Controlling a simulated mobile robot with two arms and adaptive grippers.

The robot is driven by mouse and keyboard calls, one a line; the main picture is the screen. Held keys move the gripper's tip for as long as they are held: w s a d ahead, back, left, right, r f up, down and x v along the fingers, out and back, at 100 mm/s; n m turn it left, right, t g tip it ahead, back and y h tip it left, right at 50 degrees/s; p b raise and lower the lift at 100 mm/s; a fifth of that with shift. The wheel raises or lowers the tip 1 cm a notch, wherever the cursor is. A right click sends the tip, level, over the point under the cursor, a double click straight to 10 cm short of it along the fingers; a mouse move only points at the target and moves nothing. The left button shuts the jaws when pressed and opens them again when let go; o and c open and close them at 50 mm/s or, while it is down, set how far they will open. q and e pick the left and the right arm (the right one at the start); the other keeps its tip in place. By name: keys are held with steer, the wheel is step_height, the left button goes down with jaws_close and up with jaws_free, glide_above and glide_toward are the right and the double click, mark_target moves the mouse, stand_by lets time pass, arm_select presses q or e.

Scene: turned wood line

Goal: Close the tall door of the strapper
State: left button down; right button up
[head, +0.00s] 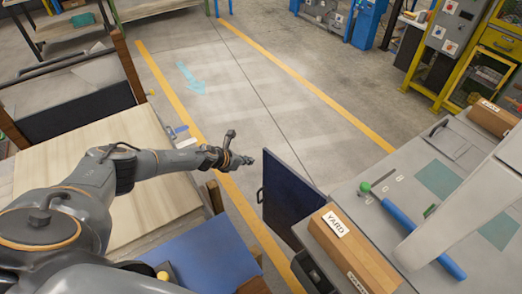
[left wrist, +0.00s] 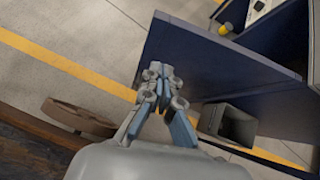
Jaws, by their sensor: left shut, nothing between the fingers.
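The strapper's tall door (head: 288,198) is a dark blue panel that stands open, swung out from the left side of the grey-topped strapper (head: 408,165). My left gripper (head: 246,160) is shut and empty, just left of the door's free edge in the head view. In the left wrist view its closed fingers (left wrist: 158,70) overlap the door's left edge; I cannot tell whether they touch it. My right gripper is not in view.
A pale wooden board (head: 95,165) lies at the left. Open floor with yellow lines (head: 265,90) stretches beyond the door.

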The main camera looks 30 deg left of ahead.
arm_select(q)
steer(key=a, duration=0.1)
steer(key=b, duration=0.5)
glide_toward(265, 162)
steer(key=x, duration=0.4)
steer(key=shift+w+d+f+b, duration=0.2)
steer(key=shift+w+f+b, duration=0.25)
steer(key=shift+b, duration=0.25)
steer(key=shift+w+d+f, duration=0.1)
steer(key=shift+w, duration=0.1)
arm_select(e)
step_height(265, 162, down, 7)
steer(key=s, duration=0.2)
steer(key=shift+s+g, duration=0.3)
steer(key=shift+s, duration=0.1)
